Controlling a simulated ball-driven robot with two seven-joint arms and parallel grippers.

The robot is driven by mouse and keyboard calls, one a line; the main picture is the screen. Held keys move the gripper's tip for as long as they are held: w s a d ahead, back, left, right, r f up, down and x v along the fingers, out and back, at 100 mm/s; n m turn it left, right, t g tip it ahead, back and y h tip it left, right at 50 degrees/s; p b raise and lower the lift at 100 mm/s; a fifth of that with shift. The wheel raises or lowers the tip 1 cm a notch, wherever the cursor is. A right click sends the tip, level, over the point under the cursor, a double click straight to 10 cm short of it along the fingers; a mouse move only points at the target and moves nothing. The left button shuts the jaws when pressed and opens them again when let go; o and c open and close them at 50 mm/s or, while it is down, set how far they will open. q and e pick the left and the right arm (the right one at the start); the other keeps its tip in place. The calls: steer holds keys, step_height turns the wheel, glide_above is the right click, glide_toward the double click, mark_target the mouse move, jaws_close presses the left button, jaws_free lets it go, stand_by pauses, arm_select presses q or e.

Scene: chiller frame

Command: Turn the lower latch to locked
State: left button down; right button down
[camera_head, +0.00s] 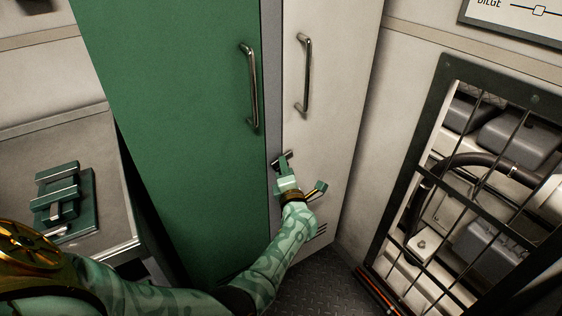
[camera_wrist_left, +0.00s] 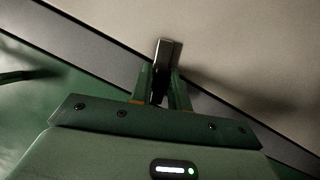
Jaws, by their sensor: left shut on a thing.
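The lower latch (camera_head: 280,158) is a small dark metal piece at the seam between the green door (camera_head: 190,130) and the white door (camera_head: 325,130). My left gripper (camera_head: 285,168) reaches it from below, at the end of my patterned green arm. In the left wrist view the latch handle (camera_wrist_left: 169,52) stands between the two fingers of my left gripper (camera_wrist_left: 164,85), which are shut on it. The handle's lower part is hidden by the fingers, and I cannot tell its exact turn. My right gripper is not in view.
Long metal handles stand on the green door (camera_head: 251,88) and the white door (camera_head: 304,75). A barred dark frame (camera_head: 398,165) with pipes behind it is at the right. A green clamp-like fixture (camera_head: 62,205) lies on a counter at the left. Patterned floor (camera_head: 310,285) shows below.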

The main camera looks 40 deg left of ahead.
arm_select(q)
steer(key=shift+d+f+m+g+h+p, duration=0.1)
steer(key=shift+m+g+h+p, duration=0.3)
steer(key=shift+m+p, duration=1.1)
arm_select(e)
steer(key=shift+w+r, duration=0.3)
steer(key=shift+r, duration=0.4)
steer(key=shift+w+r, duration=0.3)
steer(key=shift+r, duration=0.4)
arm_select(q)
steer(key=shift+f+m, duration=0.1)
steer(key=shift+m, duration=0.2)
steer(key=c, duration=1.4)
jaws_free()
steer(key=shift+w, duration=0.1)
